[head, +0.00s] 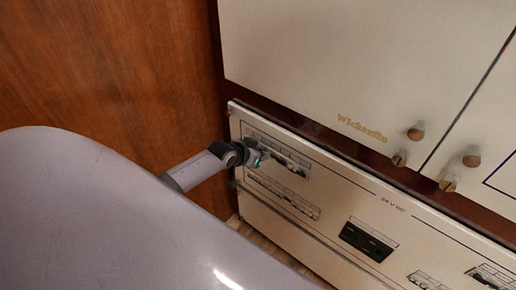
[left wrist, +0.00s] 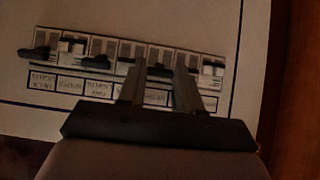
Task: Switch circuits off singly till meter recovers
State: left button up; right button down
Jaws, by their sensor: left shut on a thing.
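The upper breaker row (head: 290,158) is on the cream 24 V DC panel (head: 335,190). In the left wrist view the row (left wrist: 88,48) shows several dark levers at differing heights, with labels along one side. My left gripper (head: 262,160) is at this row. In the left wrist view its two fingers (left wrist: 160,70) stand either side of a dark breaker lever (left wrist: 159,80) and are shut on it. The fingers partly hide the neighbouring breakers and labels. No meter reading can be made out. My right gripper is in neither view.
A second breaker row (head: 284,196) lies below. A dark rectangular inset (head: 368,240) and more switches (head: 428,281) are further right. Cream cupboard doors with knobs (head: 415,133) stick out above the panel. A wooden wall (head: 110,75) stands close at left.

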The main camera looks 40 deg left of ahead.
pick_arm(q)
jog(key=shift+w+r+g, duration=0.1)
jog(key=shift+g, duration=0.2)
jog(key=o, duration=1)
jog(key=shift+o, duration=0.2)
jog(key=shift+p, duration=0.3)
jog(key=v, duration=0.7)
jog(key=shift+p, duration=0.3)
